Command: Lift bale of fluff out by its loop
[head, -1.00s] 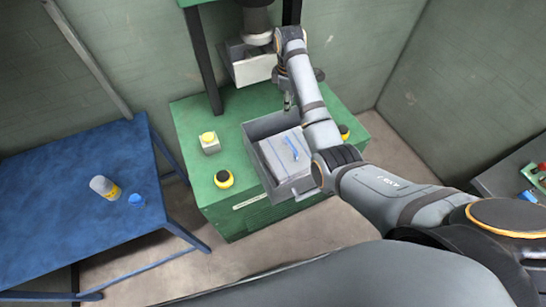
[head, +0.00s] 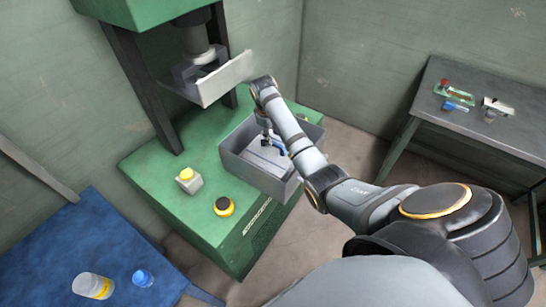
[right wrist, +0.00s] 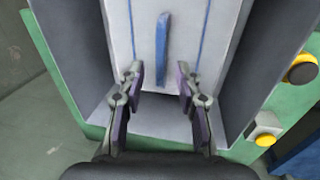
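The bale of fluff (head: 258,157) is a pale grey-white block inside an open grey box on the green press. Its blue loop (head: 279,146) lies on its top, partly hidden by my arm in the head view. In the right wrist view the loop (right wrist: 162,48) is an upright blue strip between two thin blue straps on the bale (right wrist: 141,35). My right gripper (head: 266,139) is over the bale. Its two fingers (right wrist: 160,90) are spread apart and empty, with the loop centred just beyond them. My left gripper is not in view.
The grey box walls (head: 262,181) rise around the bale. The press plate (head: 226,78) hangs behind. A yellow button box (head: 188,180) and a black-yellow button (head: 224,206) sit on the press. A blue table (head: 50,250) stands left, a grey table (head: 465,120) right.

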